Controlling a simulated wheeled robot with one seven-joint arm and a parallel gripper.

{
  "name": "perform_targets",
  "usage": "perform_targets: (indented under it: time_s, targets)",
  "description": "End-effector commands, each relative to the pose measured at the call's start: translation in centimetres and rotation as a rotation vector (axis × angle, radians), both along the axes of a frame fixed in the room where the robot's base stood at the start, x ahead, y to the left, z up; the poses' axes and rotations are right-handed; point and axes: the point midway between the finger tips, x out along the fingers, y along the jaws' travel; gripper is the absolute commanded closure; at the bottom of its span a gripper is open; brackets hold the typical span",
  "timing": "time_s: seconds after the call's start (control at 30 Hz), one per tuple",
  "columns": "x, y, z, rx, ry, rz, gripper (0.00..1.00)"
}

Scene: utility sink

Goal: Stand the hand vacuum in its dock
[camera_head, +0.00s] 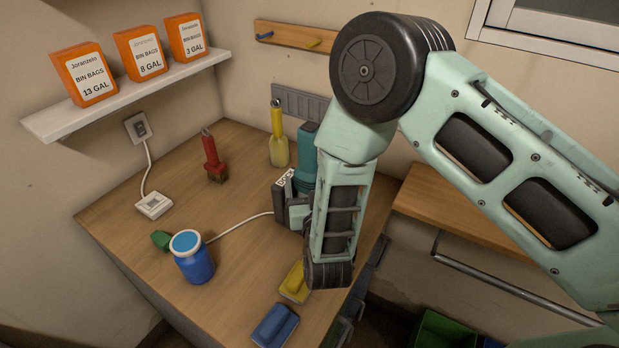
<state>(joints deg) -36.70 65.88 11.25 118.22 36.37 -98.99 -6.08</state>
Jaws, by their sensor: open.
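The hand vacuum, a teal upright body (305,160), stands at the back right of the wooden counter, partly hidden by my forearm. The dock, a dark grey block with a white label (281,202), is just in front and to the left of it. The vacuum's lower end is hidden, so I cannot tell whether it is seated in the dock. My gripper (297,214) is open, close against the dock and vacuum. Most of it is hidden behind my forearm, and I cannot tell whether it touches either one.
A blue jar (194,262), green block (161,240), yellow sponge (294,284) and blue sponge (275,326) lie toward the front. A red brush (213,160) and yellow bottle (279,148) stand at the back. A white cord (240,225) crosses the counter. Its middle is mostly clear.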

Motion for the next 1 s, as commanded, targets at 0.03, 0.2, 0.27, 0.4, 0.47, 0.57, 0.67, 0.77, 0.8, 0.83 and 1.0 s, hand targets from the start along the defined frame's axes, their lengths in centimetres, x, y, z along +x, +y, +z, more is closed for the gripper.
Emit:
perform_targets:
  time_s: [0.03,0.2,0.27,0.4,0.47,0.57,0.67,0.77,0.8,0.83,1.0]
  targets:
    - [-1.2,0.0,-0.4,-0.001,0.001,0.003,0.18]
    - [-4.6,-0.3,-0.3,-0.001,0.001,0.003,0.18]
    - [-5.5,-0.4,-0.3,0.000,0.000,0.003,0.18]
    - [-7.0,-0.5,-0.2,0.000,-0.001,0.002,0.18]
    - [-7.3,-0.6,-0.1,-0.001,0.000,0.001,0.18]
    - [-7.5,-0.7,0.0,-0.001,-0.001,0.000,0.18]
    - [-7.5,-0.6,0.1,0.003,0.004,0.001,0.18]
    - [-7.1,-0.2,0.4,0.019,0.045,0.014,0.18]
    - [-6.8,0.0,0.6,0.031,0.075,0.024,0.18]
    - [-6.6,0.2,0.7,0.039,0.105,0.033,0.18]
    - [-6.3,2.0,1.8,0.090,0.320,0.126,0.18]
